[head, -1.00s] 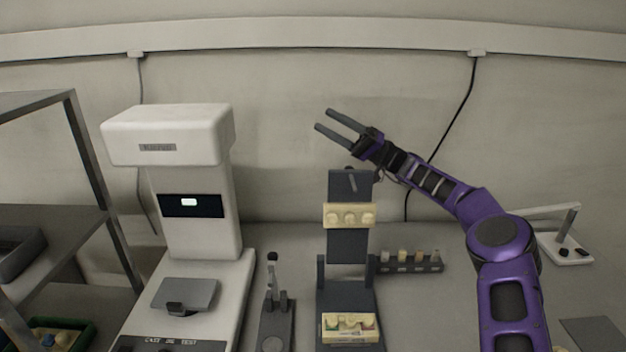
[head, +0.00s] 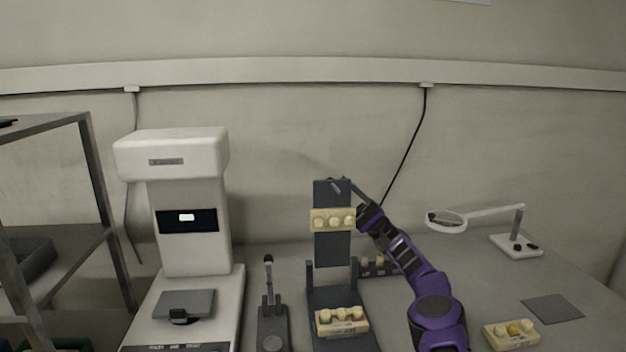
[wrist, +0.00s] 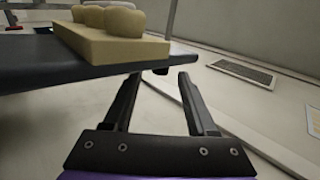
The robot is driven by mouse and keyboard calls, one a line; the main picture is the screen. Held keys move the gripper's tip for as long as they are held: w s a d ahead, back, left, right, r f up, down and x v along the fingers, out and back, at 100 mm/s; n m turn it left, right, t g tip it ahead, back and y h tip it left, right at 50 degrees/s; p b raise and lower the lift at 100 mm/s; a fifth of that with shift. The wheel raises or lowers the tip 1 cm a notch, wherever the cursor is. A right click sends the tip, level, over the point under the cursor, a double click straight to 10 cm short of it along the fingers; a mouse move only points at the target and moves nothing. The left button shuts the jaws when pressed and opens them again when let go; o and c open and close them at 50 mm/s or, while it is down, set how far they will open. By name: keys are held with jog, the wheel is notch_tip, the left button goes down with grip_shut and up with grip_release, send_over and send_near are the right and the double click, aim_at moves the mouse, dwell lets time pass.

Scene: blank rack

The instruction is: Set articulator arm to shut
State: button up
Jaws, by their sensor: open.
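The articulator stands on the bench with its dark upper arm (head: 332,249) raised upright. A cream tooth block (head: 332,220) is fixed across that arm. A second tooth block (head: 341,321) sits on its base. My gripper (wrist: 160,78) is open and empty. In the head view it is at the right side of the raised arm, near its top, with its fingers partly hidden behind the arm. In the wrist view the arm's dark plate (wrist: 100,70) and its tooth block (wrist: 105,38) lie just above and left of the fingers. I cannot tell whether they touch.
A white machine (head: 190,220) and a small dark stand (head: 271,310) are left of the articulator. A dark rack (head: 378,266) is behind my arm. A magnifier lamp (head: 515,242), a grey mat (head: 552,308) and another tooth block (head: 511,334) are to the right.

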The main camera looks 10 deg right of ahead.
jog(key=x, duration=0.7)
jog(key=shift+p, duration=0.45)
jog(key=shift+a+r, duration=0.1)
jog(key=shift+r, duration=0.05)
grip_shut()
dwell(0.9)
